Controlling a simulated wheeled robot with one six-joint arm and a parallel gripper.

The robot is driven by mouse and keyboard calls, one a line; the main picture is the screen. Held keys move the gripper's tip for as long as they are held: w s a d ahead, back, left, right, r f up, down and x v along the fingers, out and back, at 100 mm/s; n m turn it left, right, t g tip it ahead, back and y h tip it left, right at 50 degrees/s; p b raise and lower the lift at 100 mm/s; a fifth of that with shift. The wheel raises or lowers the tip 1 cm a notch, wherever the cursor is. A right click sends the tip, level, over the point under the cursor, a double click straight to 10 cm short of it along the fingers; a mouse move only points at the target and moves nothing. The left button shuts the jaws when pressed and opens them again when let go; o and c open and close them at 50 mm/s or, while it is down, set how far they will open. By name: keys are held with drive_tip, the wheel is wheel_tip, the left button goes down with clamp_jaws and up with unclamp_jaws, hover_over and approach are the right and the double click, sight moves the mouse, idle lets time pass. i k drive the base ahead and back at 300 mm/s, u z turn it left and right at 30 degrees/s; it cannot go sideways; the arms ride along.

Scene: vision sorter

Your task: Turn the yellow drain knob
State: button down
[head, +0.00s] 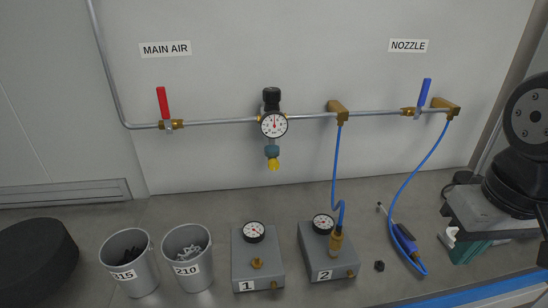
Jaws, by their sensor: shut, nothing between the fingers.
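The yellow drain knob (273,165) hangs at the bottom of the filter-regulator, below its teal bowl (272,151). The regulator's round white gauge (274,124) and black top cap (271,94) sit above it on the wall pipe. Nothing touches the knob, and the space around it is clear. I cannot make out my gripper in the head view.
The pipe carries a red upright MAIN AIR lever (164,103) at left and a blue NOZZLE lever (424,92) at right. Below stand two grey cups (187,257), gauge box 1 (258,270) and gauge box 2 (327,258). A blue hose (334,160) hangs right of the knob.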

sight(273, 163)
drive_tip(key=u, duration=0.55)
drive_tip(key=k, duration=0.95)
drive_tip(key=z, duration=0.8)
drive_tip(key=i, duration=0.5)
drive_tip(key=u, duration=0.05)
